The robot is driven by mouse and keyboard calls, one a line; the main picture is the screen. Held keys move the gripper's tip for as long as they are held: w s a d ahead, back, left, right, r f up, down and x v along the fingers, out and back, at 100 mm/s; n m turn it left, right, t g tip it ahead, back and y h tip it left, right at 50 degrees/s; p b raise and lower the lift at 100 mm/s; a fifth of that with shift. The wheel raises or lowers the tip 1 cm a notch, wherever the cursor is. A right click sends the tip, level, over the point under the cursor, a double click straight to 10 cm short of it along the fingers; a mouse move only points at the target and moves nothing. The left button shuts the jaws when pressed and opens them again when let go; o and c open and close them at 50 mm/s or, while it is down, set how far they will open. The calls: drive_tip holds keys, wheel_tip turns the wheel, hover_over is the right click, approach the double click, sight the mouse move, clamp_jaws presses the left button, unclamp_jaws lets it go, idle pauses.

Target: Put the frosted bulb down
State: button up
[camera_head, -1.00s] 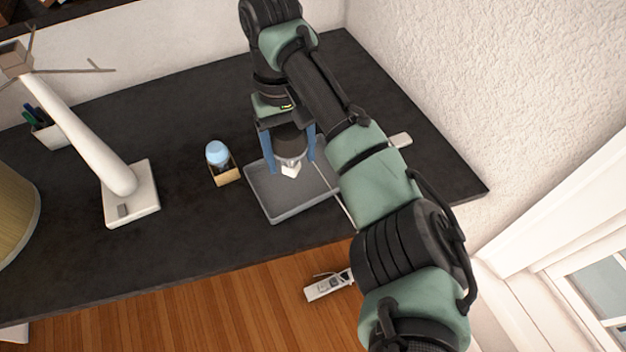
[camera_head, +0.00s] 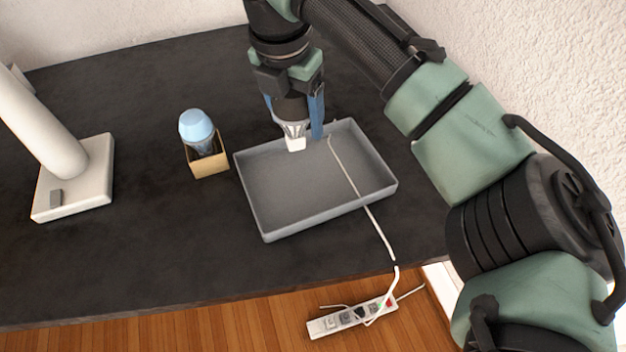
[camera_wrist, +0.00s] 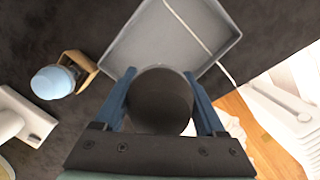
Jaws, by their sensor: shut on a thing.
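My gripper (camera_head: 295,118) is shut on the frosted bulb (camera_head: 291,110), its blue fingers on either side. The bulb looks dark grey and round, with a pale, whitish end pointing down. In the wrist view the bulb (camera_wrist: 160,102) shows as a dark globe between the fingers. In the head view it appears at the back edge of a shallow grey tray (camera_head: 285,190) on the dark tabletop (camera_head: 130,255). I cannot tell how high it is above the tray. The tray looks empty apart from a white cable crossing it.
A light-blue bulb (camera_head: 196,126) stands in a small tan box (camera_head: 210,164) left of the tray. A white lamp base (camera_head: 85,185) is farther left. The white cable (camera_head: 372,215) runs over the table's front edge towards a power strip (camera_head: 350,317).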

drive_tip(key=shift+w+f+n+b, duration=0.25)
drive_tip(key=shift+f+n+b, duration=0.1)
drive_tip(key=shift+f+n, duration=0.35)
drive_tip(key=b, duration=0.1)
hover_over(301, 177)
drive_tip(key=f, duration=0.6)
drive_tip(key=s+f, duration=0.1)
drive_tip(key=f, duration=0.2)
drive_tip(key=shift+a+f, duration=0.1)
drive_tip(key=shift+f, duration=0.1)
drive_tip(key=shift+f, duration=0.15)
drive_tip(key=o, duration=1.3)
drive_tip(key=r, duration=0.4)
drive_tip(key=s+r+p, duration=0.1)
drive_tip(key=r, duration=0.7)
drive_tip(key=shift+s+a+r, duration=0.1)
drive_tip(key=shift+s+a, duration=0.2)
drive_tip(key=shift+a, duration=0.05)
